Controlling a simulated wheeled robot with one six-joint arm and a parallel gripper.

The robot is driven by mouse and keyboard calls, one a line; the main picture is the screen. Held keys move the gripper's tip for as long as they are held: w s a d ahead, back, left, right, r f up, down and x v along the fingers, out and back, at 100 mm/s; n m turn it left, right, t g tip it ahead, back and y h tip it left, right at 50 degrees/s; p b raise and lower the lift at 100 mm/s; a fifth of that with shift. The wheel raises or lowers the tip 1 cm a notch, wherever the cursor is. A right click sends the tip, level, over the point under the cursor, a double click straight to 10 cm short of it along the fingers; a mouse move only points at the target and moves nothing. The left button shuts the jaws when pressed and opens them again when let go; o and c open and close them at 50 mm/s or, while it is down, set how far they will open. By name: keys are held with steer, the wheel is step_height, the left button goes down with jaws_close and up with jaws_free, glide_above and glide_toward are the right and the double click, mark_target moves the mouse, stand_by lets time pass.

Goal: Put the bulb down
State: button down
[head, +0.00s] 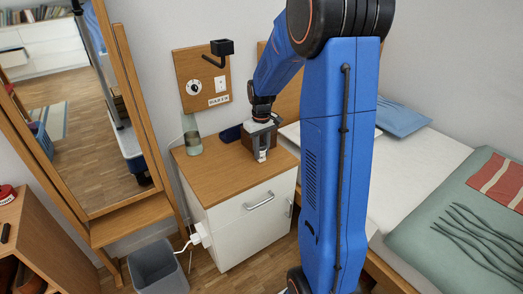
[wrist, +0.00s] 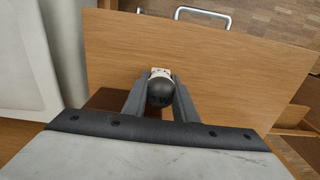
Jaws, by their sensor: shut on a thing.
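My gripper (head: 262,153) is over the wooden top of the white bedside cabinet (head: 232,168), near its right side. In the wrist view my gripper (wrist: 160,95) has its two fingers shut on the bulb (wrist: 160,93), which shows a dark round end towards the camera and a pale, marked part beyond it. The bulb is small and mostly covered by the fingers in the head view. I cannot tell whether its lower end touches the wooden top.
A greenish glass (head: 191,135) stands at the cabinet's back left, and a dark blue item (head: 231,134) lies behind my gripper. The front left of the top is clear. A grey bin (head: 157,267) stands on the floor; the bed (head: 425,165) is at right.

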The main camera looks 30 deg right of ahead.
steer(key=shift+f, duration=0.15)
steer(key=c, duration=1.4)
jaws_free()
steer(key=shift+c, duration=0.2)
step_height(320, 180, up, 13)
steer(key=shift+r, duration=0.1)
steer(key=s+a+t, duration=0.1)
steer(key=s+a, duration=0.4)
steer(key=s, duration=0.5)
steer(key=s+a+r+t, duration=0.1)
steer(key=s+a, duration=0.4)
steer(key=s, duration=0.5)
steer(key=s+a+t, duration=0.2)
steer(key=s+a, duration=0.3)
steer(key=s, duration=0.5)
steer(key=shift+s+a+r+t, duration=0.15)
steer(key=shift+a+r+t, duration=0.25)
